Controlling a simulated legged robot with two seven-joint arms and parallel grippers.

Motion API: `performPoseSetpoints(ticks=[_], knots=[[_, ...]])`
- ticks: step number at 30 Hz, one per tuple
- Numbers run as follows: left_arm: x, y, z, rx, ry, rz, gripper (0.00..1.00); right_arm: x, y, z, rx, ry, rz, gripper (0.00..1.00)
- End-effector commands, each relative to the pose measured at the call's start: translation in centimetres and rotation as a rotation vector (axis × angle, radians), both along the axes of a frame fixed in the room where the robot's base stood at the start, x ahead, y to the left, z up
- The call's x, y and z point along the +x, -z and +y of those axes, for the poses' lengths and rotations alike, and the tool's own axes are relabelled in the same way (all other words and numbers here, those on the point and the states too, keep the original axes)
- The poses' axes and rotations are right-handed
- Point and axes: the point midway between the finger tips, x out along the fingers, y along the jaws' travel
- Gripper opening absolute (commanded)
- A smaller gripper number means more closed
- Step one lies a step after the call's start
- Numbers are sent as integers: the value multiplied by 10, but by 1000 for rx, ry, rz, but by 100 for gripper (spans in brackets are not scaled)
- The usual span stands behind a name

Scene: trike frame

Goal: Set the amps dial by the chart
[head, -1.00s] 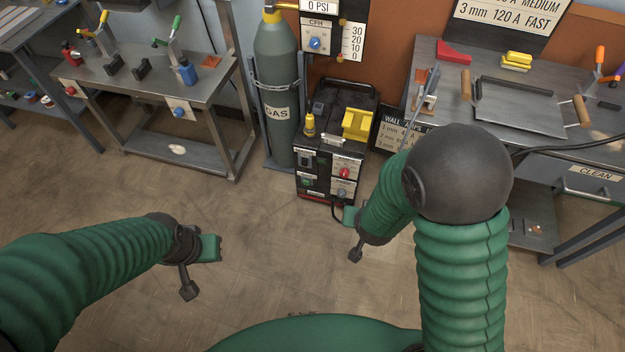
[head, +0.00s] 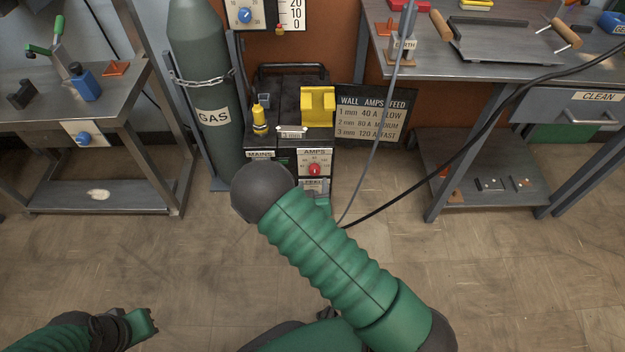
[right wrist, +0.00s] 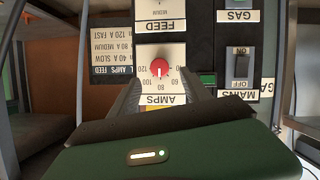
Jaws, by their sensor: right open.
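The red amps dial (head: 315,169) is on the front of the dark welder (head: 290,97). In the right wrist view the dial (right wrist: 159,68) appears upside down, its white mark towards the AMPS label; the exact number is unclear. The chart (head: 372,117) stands right of the welder: 1 mm 40 A slow, 2 mm 80 A medium, 3 mm 120 A fast. My right gripper (right wrist: 160,88) is open, its dark fingers either side of the dial's line; contact cannot be told. In the head view my right arm mostly hides it. My left gripper (head: 142,325) is low left, jaws unclear.
A small label plate (head: 291,132) lies on the welder's top front edge, beside a yellow bottle (head: 259,118) and a yellow holder (head: 318,106). A gas cylinder (head: 205,90) stands left. A black cable (head: 450,165) runs right. Workbenches flank both sides; the floor between is open.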

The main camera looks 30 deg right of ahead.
Motion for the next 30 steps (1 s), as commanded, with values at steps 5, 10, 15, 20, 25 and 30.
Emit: performPoseSetpoints(ticks=[5,10,15,20,25,30], knots=[[0,27,0,0,0,0,0,33,21,-24,-1,1,-3,56],[0,35,0,0,0,0,0,50,27,-36,0,0,-2,56],[0,35,0,0,0,0,0,53,26,-39,0,-1,1,56],[0,35,0,0,0,0,0,53,26,-38,0,-1,1,53],[0,35,0,0,0,0,0,52,26,-38,1,-1,1,31],[0,35,0,0,0,0,0,52,26,-38,0,-1,0,8]])
